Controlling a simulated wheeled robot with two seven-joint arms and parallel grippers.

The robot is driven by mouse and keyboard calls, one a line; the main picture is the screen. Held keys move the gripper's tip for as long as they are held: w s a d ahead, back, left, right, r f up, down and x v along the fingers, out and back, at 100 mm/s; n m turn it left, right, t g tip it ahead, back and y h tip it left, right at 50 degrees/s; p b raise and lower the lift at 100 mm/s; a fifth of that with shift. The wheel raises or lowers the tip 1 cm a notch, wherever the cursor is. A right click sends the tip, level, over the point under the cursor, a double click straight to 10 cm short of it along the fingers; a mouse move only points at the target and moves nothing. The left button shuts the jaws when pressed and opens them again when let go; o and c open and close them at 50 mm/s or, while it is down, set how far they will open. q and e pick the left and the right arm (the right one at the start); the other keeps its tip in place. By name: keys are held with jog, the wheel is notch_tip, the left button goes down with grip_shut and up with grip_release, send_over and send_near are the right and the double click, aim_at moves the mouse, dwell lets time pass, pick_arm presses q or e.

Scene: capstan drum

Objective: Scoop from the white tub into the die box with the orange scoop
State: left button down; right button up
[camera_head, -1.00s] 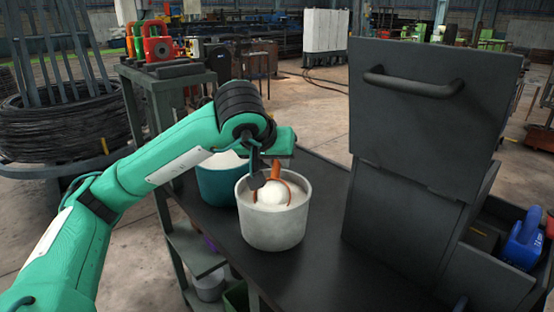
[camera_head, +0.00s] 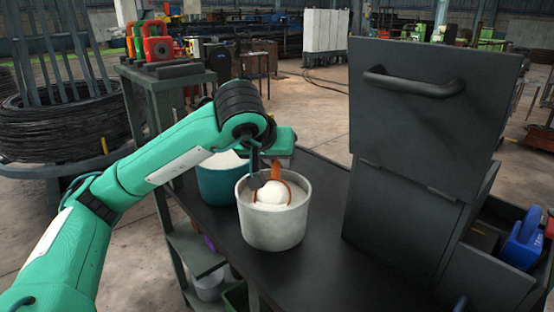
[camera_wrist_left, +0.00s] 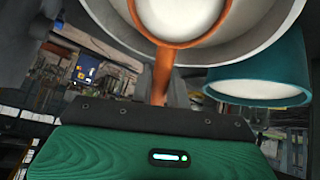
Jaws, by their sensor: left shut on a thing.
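The white tub (camera_head: 272,230) stands on the dark bench, with pale material inside. My left gripper (camera_head: 265,173) is over the tub, shut on the handle of the orange scoop (camera_head: 276,174). The scoop's bowl is inside the tub's mouth and holds a rounded white heap. In the left wrist view, the orange handle (camera_wrist_left: 162,72) runs up from the gripper to the white-filled bowl, within the tub's rim. The dark grey box with a handled upright panel (camera_head: 430,135), seemingly the die box, stands to the right; its inside is hidden. My right gripper is not in view.
A teal tub (camera_head: 218,185) with white contents stands just left of and behind the white tub. An open drawer with a blue tool (camera_head: 522,240) is at the far right. Bare bench top (camera_head: 310,265) lies between the tub and the dark box.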

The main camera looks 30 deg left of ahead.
pick_arm(q)
jog(key=shift+r+p, duration=2.9)
jog(key=shift+r, duration=1.2)
jog(key=g+p, duration=0.1)
jog(key=p, duration=0.2)
jog(key=shift+r+g+h, duration=0.3)
jog(key=shift+r, duration=0.05)
jog(key=g+p, duration=0.1)
jog(key=p, duration=0.2)
jog(key=shift+r+h, duration=0.1)
jog(key=shift+h, duration=0.2)
jog(key=g+p, duration=0.2)
jog(key=p, duration=0.1)
jog(key=shift+r+n+h, duration=0.15)
jog(key=shift+n+h, duration=0.15)
jog(key=shift+h, duration=0.1)
jog(key=shift+g+p, duration=0.55)
jog(key=shift+g, duration=0.05)
jog(key=shift+f, duration=0.2)
